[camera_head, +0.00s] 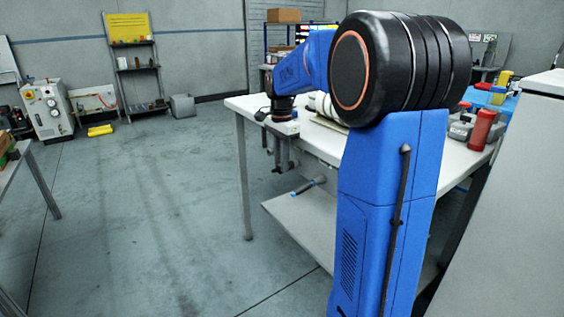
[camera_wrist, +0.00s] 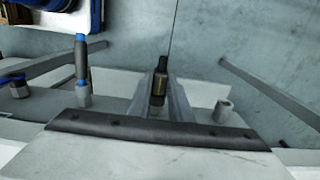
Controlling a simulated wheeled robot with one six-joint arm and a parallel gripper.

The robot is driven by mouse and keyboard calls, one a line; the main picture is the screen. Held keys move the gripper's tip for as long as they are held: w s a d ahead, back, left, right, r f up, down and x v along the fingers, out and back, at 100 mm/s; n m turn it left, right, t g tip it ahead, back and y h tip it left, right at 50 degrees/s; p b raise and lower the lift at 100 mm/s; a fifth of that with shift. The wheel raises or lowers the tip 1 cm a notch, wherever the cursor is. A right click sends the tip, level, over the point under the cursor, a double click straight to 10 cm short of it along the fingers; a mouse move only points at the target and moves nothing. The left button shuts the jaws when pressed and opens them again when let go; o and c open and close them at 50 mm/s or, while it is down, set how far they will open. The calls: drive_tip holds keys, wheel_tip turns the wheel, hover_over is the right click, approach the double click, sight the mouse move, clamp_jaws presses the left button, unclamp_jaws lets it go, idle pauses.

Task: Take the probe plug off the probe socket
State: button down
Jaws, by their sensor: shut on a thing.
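In the wrist view, my gripper (camera_wrist: 160,99) is shut on a small dark plug with a brass-coloured band (camera_wrist: 159,84), which I take to be the probe plug. It lies between the two grey fingers. Whether the plug is still seated on a socket cannot be told; no socket shows clearly under it. In the head view, my gripper (camera_head: 283,165) is by the near left edge of the white table, and the plug is too small to make out.
A blue-and-grey handle (camera_wrist: 82,62) sits left of my fingers; it juts from the table side in the head view (camera_head: 308,186). A short grey stub (camera_wrist: 222,109) is to the right. The white table (camera_head: 245,104) has a lower shelf (camera_head: 300,215).

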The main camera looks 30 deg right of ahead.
drive_tip(key=shift+s+a, duration=0.1)
drive_tip(key=shift+a, duration=2.2)
